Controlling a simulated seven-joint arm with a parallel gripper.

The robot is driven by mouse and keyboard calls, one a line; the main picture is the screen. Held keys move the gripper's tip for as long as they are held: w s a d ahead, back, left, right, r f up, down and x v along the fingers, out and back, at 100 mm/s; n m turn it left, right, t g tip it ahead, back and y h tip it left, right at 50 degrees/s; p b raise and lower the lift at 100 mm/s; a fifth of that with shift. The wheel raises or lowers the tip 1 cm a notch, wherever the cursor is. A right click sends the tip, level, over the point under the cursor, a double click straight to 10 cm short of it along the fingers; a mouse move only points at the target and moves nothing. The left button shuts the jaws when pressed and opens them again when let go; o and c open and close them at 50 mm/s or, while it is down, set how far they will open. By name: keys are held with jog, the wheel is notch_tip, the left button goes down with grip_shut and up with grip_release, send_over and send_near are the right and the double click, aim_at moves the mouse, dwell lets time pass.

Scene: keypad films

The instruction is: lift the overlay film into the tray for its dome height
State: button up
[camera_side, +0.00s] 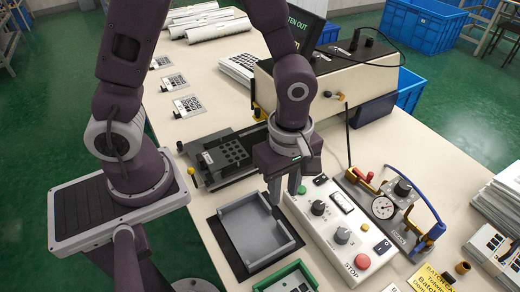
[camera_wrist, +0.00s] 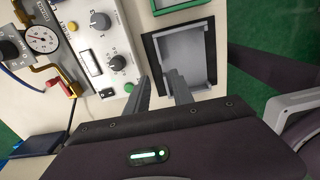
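My gripper (camera_side: 285,192) points down beside the near edge of the control box, over the back end of a grey tray. Its two fingers are apart with nothing visible between them; the wrist view shows them too (camera_wrist: 160,90). The grey tray (camera_side: 262,262) lies on a black mat and looks empty, also in the wrist view (camera_wrist: 208,52). A green tray (camera_side: 262,287) at the bottom edge holds a printed keypad film (camera_side: 298,287), partly cut off. Keypad films (camera_side: 187,105) lie at the back left. I cannot tell which is the overlay film.
A control box (camera_side: 335,238) with knobs and a red stop button stands right of the grey tray. A dial gauge (camera_side: 383,208) stands beyond it. A dark fixture (camera_side: 215,178) and a beige machine (camera_side: 330,90) stand behind. Film stacks (camera_side: 500,200) lie at the right.

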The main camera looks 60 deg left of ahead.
jog(key=s+a+r+m+t, duration=0.2)
jog(key=a+r+m, duration=0.2)
jog(key=r+m, duration=0.2)
jog(key=s+a+r+m+t, duration=0.2)
jog(key=r+m, duration=0.5)
jog(key=r, duration=0.4)
jog(key=s+a, duration=0.1)
jog(key=a, duration=0.1)
jog(key=shift+s+a+r+t, duration=0.2)
jog(key=shift+s+a+t, duration=0.1)
jog(key=shift+a, duration=0.05)
jog(key=shift+o, duration=0.4)
jog(key=s+m, duration=0.1)
jog(key=s+r+m, duration=0.1)
jog(key=s+a+m+t, duration=0.1)
jog(key=m, duration=0.1)
jog(key=shift+s+r, duration=0.1)
jog(key=shift+r, duration=0.25)
jog(key=shift+s+a+m, duration=0.1)
jog(key=shift+s+m, duration=0.1)
jog(key=shift+m, duration=0.2)
jog(key=shift+r, duration=0.1)
